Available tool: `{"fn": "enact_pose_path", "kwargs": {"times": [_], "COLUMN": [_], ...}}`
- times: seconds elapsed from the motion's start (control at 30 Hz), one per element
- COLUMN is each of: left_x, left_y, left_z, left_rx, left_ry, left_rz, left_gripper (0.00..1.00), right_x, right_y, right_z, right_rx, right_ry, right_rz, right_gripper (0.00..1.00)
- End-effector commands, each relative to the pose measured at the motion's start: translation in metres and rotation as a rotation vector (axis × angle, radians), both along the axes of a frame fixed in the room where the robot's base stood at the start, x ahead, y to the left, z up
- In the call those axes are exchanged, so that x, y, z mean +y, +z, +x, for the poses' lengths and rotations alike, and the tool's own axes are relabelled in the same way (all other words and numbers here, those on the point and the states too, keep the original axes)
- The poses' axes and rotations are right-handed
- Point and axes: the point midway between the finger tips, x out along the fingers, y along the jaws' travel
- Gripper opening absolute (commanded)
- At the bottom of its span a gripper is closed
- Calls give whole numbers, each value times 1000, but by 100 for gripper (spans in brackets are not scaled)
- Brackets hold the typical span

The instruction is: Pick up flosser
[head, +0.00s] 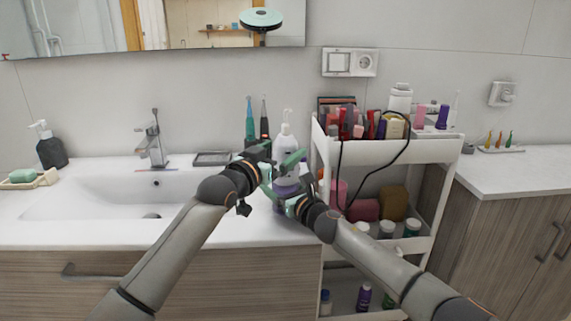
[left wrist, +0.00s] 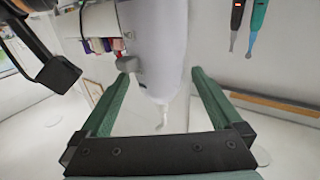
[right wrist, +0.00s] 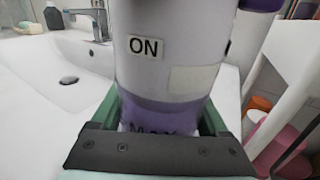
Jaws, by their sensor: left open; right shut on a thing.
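The flosser (head: 285,188) is a white upright device with a purple lower part, in front of the cart's left side. It fills the middle of the right wrist view (right wrist: 170,45), with an "ON" label above the purple band. My right gripper (right wrist: 160,112) is shut on its purple lower part. My left gripper (head: 279,172) is open at the flosser's upper part. In the left wrist view, the white body (left wrist: 158,45) and its thin nozzle show between the open fingers (left wrist: 162,70); contact cannot be told. The arms hide parts of the flosser in the head view.
The sink (head: 100,200) lies left with a tap (head: 152,140) and dark soap dispenser (head: 50,148). Electric toothbrushes (head: 249,122) stand behind the grippers. The white cart (head: 438,150), full of cosmetics, is close on the right. The counter's front left is clear.

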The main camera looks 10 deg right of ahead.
Motion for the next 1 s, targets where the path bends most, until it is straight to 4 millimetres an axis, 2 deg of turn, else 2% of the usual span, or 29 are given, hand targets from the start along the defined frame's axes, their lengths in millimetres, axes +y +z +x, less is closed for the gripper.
{"fn": "enact_pose_path", "kwargs": {"times": [0.23,0.6,1.0], "left_x": [-12,-13,-13], "left_y": [0,0,0], "left_z": [14,17,17], "left_rx": [0,0,0], "left_ry": [-2,-1,-1], "left_rz": [0,0,0], "left_gripper": [100,100,55], "right_x": [0,0,0], "right_y": [1,1,1], "right_z": [0,0,0], "right_rx": [-2,-2,-2], "right_ry": [0,0,0], "right_rz": [1,1,1], "right_gripper": [22,22,22]}}
